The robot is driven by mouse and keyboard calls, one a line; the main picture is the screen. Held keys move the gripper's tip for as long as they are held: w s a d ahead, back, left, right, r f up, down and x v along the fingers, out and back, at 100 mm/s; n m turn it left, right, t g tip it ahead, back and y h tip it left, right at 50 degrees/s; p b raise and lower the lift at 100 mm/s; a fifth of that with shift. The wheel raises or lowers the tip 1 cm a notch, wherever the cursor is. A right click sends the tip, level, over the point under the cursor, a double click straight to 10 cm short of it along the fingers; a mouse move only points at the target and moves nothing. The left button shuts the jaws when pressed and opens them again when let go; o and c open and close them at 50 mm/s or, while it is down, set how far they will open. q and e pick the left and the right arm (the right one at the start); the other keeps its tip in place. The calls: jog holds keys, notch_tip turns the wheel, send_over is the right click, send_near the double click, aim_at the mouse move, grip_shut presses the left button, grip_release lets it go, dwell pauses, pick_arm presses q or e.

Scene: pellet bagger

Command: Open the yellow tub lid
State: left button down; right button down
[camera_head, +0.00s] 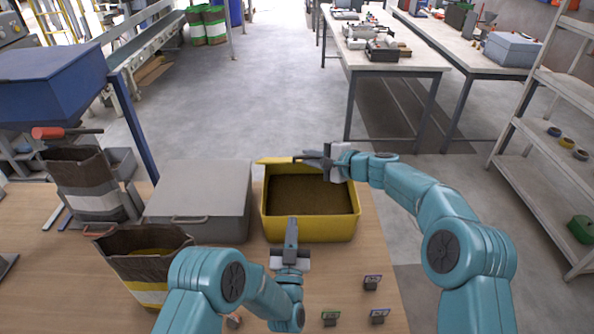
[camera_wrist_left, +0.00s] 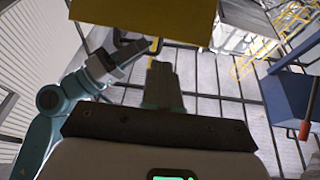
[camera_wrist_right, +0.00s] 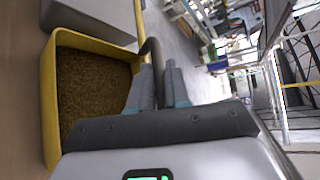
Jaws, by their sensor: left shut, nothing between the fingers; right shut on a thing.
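The yellow tub (camera_head: 268,226) stands on the wooden table with brown pellets inside, its top uncovered. Its yellow lid (camera_head: 272,161) is raised at the tub's far side and shows nearly edge-on in the head view. In the left wrist view the lid (camera_wrist_left: 145,20) is a yellow panel with a dark handle (camera_wrist_left: 130,40). My right gripper (camera_head: 313,158) is shut on this handle, which shows as a dark bent bar in the right wrist view (camera_wrist_right: 152,48). My left gripper (camera_head: 291,226) is shut and empty at the tub's near wall; whether it touches is unclear.
A grey closed tub (camera_head: 200,190) stands left of the yellow tub. An open dark bag (camera_head: 145,245) is at the front left, another bag (camera_head: 85,185) behind it. Small tagged blocks (camera_head: 372,283) lie at the front right. A shelf rack (camera_head: 555,120) stands at right.

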pick_arm(q)
jog(key=w+d+r+t+y, duration=0.1)
jog(key=w+r, duration=0.8)
jog(key=w, duration=0.2)
jog(key=shift+w+d+n+t, duration=0.25)
jog(key=shift+n+t, duration=0.05)
jog(key=shift+r, duration=0.1)
